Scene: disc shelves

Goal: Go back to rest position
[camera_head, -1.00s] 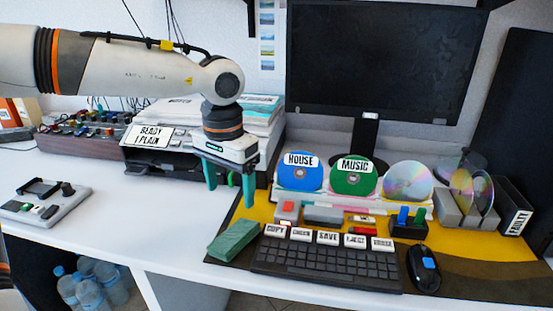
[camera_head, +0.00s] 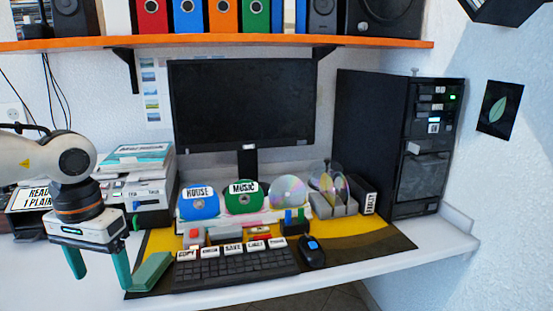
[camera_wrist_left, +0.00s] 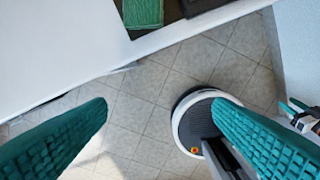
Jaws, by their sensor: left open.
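My left gripper (camera_head: 101,268) is at the left of the head view, with its two green fingers spread and pointing down. It is empty. It hangs just left of a green block (camera_head: 150,271) lying at the left end of the desk mat, apart from the desk things. The green block (camera_wrist_left: 143,12) shows at the top of that view.
Discs labelled HOUSE (camera_head: 198,203) and MUSIC (camera_head: 243,197) stand behind the keyboard (camera_head: 235,268). A mouse (camera_head: 312,252) is to its right. A monitor (camera_head: 243,102) and computer tower (camera_head: 428,145) stand behind. An orange shelf (camera_head: 220,42) with binders is above. Floor (camera_wrist_left: 150,85) is open before the desk.

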